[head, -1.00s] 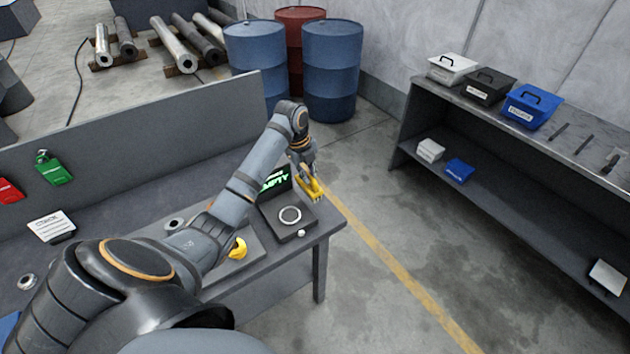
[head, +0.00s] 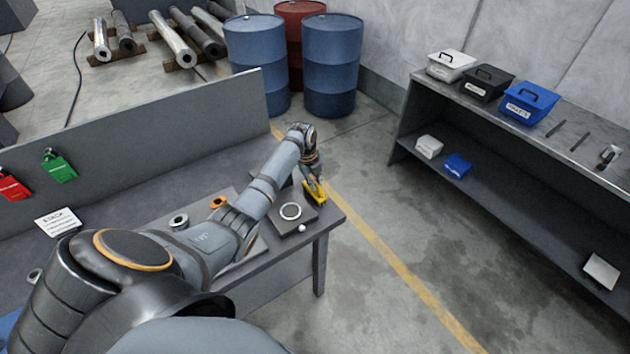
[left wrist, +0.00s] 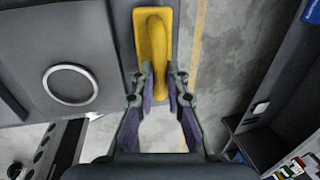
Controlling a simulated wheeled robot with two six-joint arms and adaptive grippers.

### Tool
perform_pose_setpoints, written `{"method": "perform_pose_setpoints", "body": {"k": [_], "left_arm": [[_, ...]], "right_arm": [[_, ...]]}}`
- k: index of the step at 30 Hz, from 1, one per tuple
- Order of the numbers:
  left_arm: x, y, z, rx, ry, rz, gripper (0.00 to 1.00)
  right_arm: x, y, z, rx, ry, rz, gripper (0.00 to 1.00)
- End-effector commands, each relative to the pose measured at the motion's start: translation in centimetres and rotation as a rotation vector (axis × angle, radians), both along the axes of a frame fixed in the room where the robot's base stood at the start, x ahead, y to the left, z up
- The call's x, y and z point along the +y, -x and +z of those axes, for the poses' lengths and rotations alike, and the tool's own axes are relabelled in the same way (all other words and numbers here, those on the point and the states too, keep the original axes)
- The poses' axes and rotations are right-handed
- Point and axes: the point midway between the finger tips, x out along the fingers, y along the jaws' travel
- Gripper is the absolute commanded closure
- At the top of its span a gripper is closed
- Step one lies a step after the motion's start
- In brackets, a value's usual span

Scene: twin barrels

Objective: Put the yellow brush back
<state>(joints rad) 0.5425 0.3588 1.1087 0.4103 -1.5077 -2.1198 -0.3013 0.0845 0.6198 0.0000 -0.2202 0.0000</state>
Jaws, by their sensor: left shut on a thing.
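The yellow brush (head: 316,194) is at the far right corner of the workbench (head: 328,219), beside a dark box. My left gripper (head: 312,181) reaches down over it from above. In the left wrist view, the fingers (left wrist: 160,76) are closed around the handle of the brush (left wrist: 152,38), whose flat yellow plate lies beyond the fingertips. I cannot tell whether the brush touches the bench or hangs just above it. My right gripper is not in view.
An orange item (head: 218,202) and a small metal ring (head: 179,220) lie behind my left arm. A shelf unit (head: 480,110) with lidded boxes stands right, across open floor.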

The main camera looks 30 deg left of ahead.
Motion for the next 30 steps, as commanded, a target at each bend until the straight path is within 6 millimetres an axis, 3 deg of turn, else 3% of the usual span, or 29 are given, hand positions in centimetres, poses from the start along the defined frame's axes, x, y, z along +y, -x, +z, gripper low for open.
{"method": "perform_pose_setpoints", "body": {"k": [1,6,17,30], "left_arm": [[0.0,0.0,-0.2,0.0,0.0,0.0,0.85],[0.0,0.0,-0.1,0.0,0.0,0.0,0.64],[0.1,0.0,0.6,-0.003,-0.001,0.0,0.64],[0.8,1.7,9.8,-0.004,-0.001,-0.001,0.64]], "right_arm": [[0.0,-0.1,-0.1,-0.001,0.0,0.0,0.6],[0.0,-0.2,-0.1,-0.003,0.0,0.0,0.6],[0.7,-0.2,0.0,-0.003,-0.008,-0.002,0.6],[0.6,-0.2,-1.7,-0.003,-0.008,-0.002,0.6]]}}
